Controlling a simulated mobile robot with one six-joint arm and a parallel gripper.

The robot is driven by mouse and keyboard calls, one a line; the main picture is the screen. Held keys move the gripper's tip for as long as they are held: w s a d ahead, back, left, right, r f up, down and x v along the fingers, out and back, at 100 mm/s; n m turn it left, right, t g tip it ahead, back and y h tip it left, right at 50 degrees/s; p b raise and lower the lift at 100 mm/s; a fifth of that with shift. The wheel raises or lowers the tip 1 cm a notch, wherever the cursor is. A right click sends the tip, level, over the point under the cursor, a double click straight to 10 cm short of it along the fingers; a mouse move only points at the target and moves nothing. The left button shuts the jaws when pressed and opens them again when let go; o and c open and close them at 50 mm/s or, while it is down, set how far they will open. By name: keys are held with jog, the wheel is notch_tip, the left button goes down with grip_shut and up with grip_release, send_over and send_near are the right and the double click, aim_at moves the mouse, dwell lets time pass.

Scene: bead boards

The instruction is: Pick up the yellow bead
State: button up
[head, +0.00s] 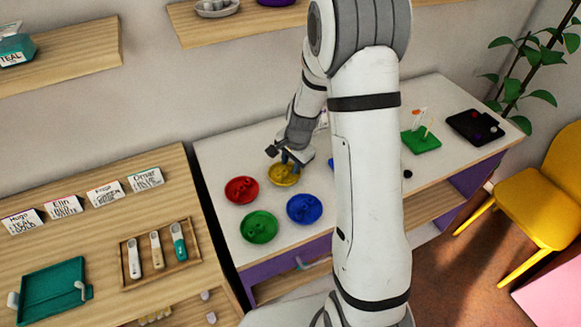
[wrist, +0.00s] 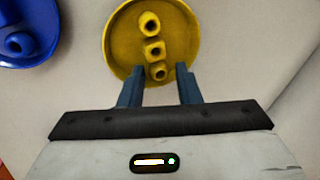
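Yellow beads lie in a round yellow dish (head: 271,176) on the white table in the head view. In the wrist view the yellow dish (wrist: 120,42) holds three yellow beads in a column: a far bead (wrist: 149,24), a middle bead (wrist: 154,50) and a near bead (wrist: 158,71). My gripper (wrist: 159,72) is open, its two blue fingers apart at the near edge of the dish. The near bead shows in the gap between the fingertips, and neither finger visibly touches it. In the head view my gripper (head: 291,160) is over the dish and partly hides it.
Red (head: 242,190), green (head: 259,227) and blue (head: 304,209) bead dishes stand close by. A green board (head: 420,142) and a black board (head: 474,128) with pegs lie to the right. A wooden table with a tool tray (head: 158,256) stands at left.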

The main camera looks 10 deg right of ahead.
jog(key=shift+s+f, duration=0.25)
jog(key=shift+c, duration=0.4)
jog(key=shift+s+f, duration=0.1)
grip_shut()
